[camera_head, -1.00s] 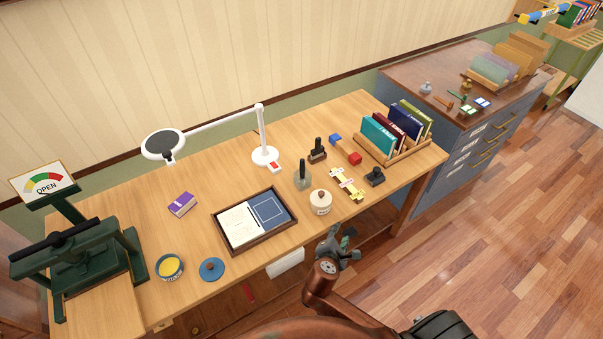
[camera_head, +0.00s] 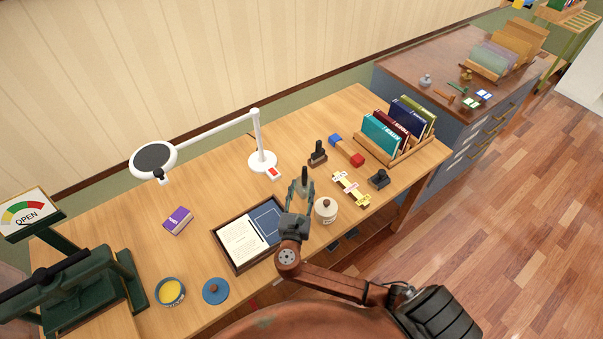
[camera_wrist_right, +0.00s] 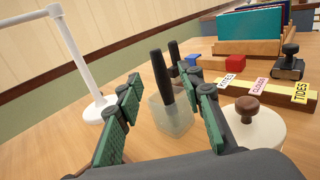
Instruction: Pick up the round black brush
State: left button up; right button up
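A round black handle (camera_wrist_right: 162,78), which looks like the brush, stands upright and slightly tilted in a squarish translucent holder (camera_wrist_right: 172,119) in the right wrist view. In the head view the handle (camera_head: 304,176) is partly covered by my right gripper; its lower end is hidden in the holder. My right gripper (camera_head: 299,196) is open. In the right wrist view its green-padded fingers (camera_wrist_right: 166,96) lie left and right of the handle, apart from it, with the handle showing between them. My left gripper is not in view.
A white lidded pot (camera_head: 326,211) stands close right of my right gripper. A dark-handled tool (camera_head: 318,153) stands behind the holder, and a white lamp (camera_head: 262,160) to its left. A framed tray (camera_head: 219,239) lies left of the gripper. Labelled strips (camera_head: 350,189) lie to the right.

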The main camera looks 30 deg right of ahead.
aim_at(304, 172)
jog(key=shift+w, duration=0.6)
jog(key=shift+w+d, duration=0.25)
jog(key=shift+w, duration=0.05)
jog(key=x, duration=0.3)
jog(key=shift+d+r+b, duration=0.2)
jog(key=shift+d+b, duration=0.1)
jog(key=shift+d, duration=0.05)
jog(key=shift+x, duration=1.45)
jog(key=c, duration=0.6)
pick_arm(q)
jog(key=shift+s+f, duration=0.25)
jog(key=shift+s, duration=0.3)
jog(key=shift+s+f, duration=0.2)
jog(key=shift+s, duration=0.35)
pick_arm(e)
grip_shut()
